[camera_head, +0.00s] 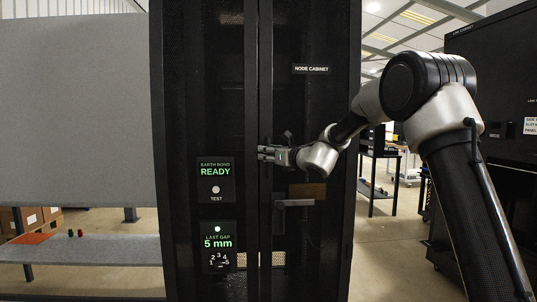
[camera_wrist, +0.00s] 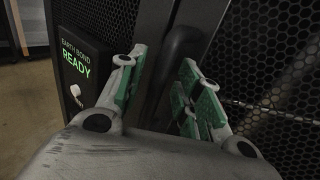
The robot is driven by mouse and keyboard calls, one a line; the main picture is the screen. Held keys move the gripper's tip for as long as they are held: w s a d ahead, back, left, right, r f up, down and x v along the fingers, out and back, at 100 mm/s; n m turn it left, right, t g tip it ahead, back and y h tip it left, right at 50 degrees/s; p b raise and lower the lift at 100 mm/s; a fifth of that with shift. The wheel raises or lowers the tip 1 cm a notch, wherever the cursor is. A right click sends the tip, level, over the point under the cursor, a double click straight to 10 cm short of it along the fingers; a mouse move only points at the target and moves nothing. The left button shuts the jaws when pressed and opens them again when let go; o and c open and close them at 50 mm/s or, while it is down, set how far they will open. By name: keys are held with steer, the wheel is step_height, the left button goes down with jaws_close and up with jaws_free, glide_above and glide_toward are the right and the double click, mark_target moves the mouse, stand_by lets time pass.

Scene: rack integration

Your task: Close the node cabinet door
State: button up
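The node cabinet door (camera_head: 311,100) is a tall black mesh panel with a "NODE CABINET" label. It looks nearly in line with the cabinet front (camera_head: 205,100) in the head view; I cannot tell whether it is fully shut. Its mesh also shows in the wrist view (camera_wrist: 270,60). My gripper (camera_head: 262,153) is at the door's left edge, at mid height. In the wrist view my gripper (camera_wrist: 160,75) has its green-padded fingers apart. A dark curved door handle (camera_wrist: 182,42) shows beyond and between them; contact cannot be made out.
The earth bond panel (camera_head: 215,180) reads READY, with a TEST button. A grey bench (camera_head: 100,251) is at left, a dark cabinet (camera_head: 500,100) at right. Open floor (camera_head: 385,240) lies between the cabinets.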

steer(key=v, duration=1.1)
steer(key=shift+s+d, duration=0.25)
steer(key=shift+d, duration=0.05)
